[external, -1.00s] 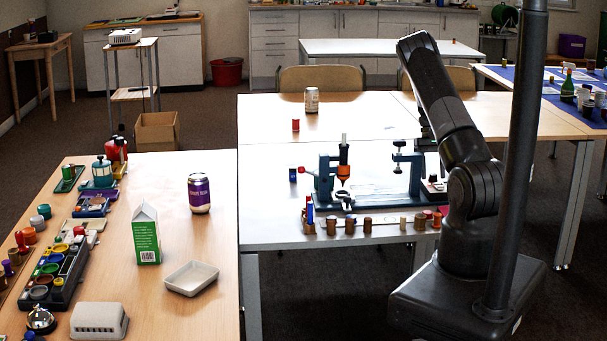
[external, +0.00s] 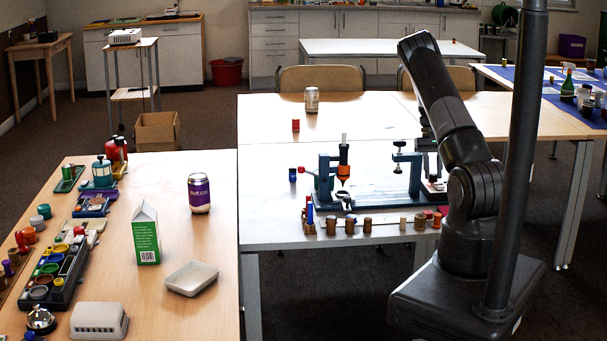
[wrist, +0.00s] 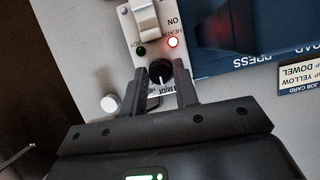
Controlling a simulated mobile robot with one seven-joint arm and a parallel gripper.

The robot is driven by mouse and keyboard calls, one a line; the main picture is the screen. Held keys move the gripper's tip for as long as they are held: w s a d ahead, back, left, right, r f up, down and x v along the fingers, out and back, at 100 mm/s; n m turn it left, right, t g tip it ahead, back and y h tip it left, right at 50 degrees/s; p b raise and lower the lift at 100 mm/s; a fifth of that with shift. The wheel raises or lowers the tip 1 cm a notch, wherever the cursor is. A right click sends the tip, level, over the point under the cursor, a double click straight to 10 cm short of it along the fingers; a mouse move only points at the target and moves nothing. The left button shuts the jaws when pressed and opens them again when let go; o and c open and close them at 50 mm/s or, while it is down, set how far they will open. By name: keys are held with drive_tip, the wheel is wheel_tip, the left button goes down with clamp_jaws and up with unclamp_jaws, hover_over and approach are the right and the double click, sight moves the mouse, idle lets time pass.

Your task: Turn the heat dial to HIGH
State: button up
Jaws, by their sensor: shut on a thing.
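In the wrist view, the heat dial (wrist: 160,72) is a small round black knob with a white pointer line, on a pale control panel (wrist: 131,32). My gripper (wrist: 163,80) has one dark finger on each side of the dial and is shut on it. The pointer line runs roughly up and down in the picture. Lettering beside the dial is partly covered by the fingers, so I cannot read its setting. In the external view, my arm hides most of the panel.
A white rocker switch (wrist: 147,22) and a dark green lamp (wrist: 141,51) sit close above the dial. A white knob (wrist: 109,103) is left of the fingers. The blue press board (wrist: 235,60) and a job card (wrist: 299,76) lie to the right. The press (external: 343,172) stands left of my arm.

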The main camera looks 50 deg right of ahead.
drive_tip(key=m+t+y, duration=0.1)
drive_tip(key=m, duration=0.3)
drive_tip(key=shift+s, duration=0.15)
drive_tip(key=m+t, duration=0.2)
drive_tip(key=m, duration=0.3)
drive_tip(key=shift+c, duration=0.2)
idle(0.5)
drive_tip(key=o, duration=1)
drive_tip(key=shift+s, duration=0.1)
drive_tip(key=v, duration=1.1)
drive_tip(key=shift+s+d+f, duration=0.15)
drive_tip(key=shift+d, duration=0.05)
